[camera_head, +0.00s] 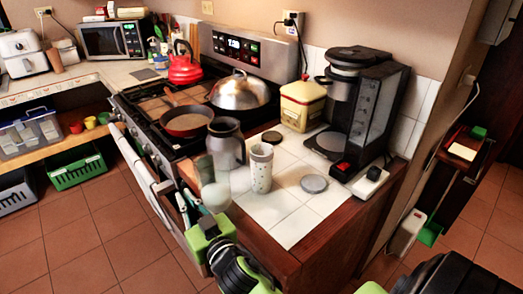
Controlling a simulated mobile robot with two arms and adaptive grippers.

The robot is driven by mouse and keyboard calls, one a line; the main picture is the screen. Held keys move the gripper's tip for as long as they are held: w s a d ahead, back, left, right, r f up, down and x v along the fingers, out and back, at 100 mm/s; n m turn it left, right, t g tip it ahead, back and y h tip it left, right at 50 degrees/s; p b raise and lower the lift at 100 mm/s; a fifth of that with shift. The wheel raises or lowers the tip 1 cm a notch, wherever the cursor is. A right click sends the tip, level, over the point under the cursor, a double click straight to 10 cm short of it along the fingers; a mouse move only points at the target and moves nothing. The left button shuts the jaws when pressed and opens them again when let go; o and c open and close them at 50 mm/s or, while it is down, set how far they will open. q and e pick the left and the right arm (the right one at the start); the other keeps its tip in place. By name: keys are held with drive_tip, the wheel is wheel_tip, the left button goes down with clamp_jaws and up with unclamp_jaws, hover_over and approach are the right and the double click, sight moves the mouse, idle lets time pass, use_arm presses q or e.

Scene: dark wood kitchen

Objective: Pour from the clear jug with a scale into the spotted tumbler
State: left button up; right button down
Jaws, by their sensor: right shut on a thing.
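The spotted tumbler (261,176) stands upright on the white-tiled counter, pale with small marks. My right gripper (208,226) shows its green parts at the counter's front left edge. It is shut on a pale, see-through vessel (214,196), which I take to be the clear jug. The jug is left of the tumbler and apart from it. Its outline is faint, and I cannot make out its scale, its contents or its exact tilt. My left gripper is not in view.
A dark grey pitcher (226,145) stands close behind the jug and tumbler. A grey disc (314,184) lies right of the tumbler. A coffee machine (365,110) and yellow tin (302,106) stand behind. The stove (160,150) with a red pan (187,122) is at left.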

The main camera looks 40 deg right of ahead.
drive_tip(key=shift+r, duration=0.15)
drive_tip(key=shift+s+r+p, duration=0.1)
drive_tip(key=shift+r+p, duration=0.2)
drive_tip(key=shift+d+r+m+p, duration=0.25)
drive_tip(key=shift+r+m+p, duration=0.35)
drive_tip(key=shift+r+m, duration=0.25)
drive_tip(key=d+r+m+p, duration=0.3)
drive_tip(key=r+m+p, duration=0.1)
drive_tip(key=r, duration=0.3)
drive_tip(key=d+r+m+p, duration=0.4)
drive_tip(key=r+m, duration=0.3)
drive_tip(key=shift+r+p, duration=0.35)
drive_tip(key=shift+p, duration=0.05)
drive_tip(key=shift+d+r+m, duration=0.3)
drive_tip(key=shift+r+m, duration=0.15)
idle(1.0)
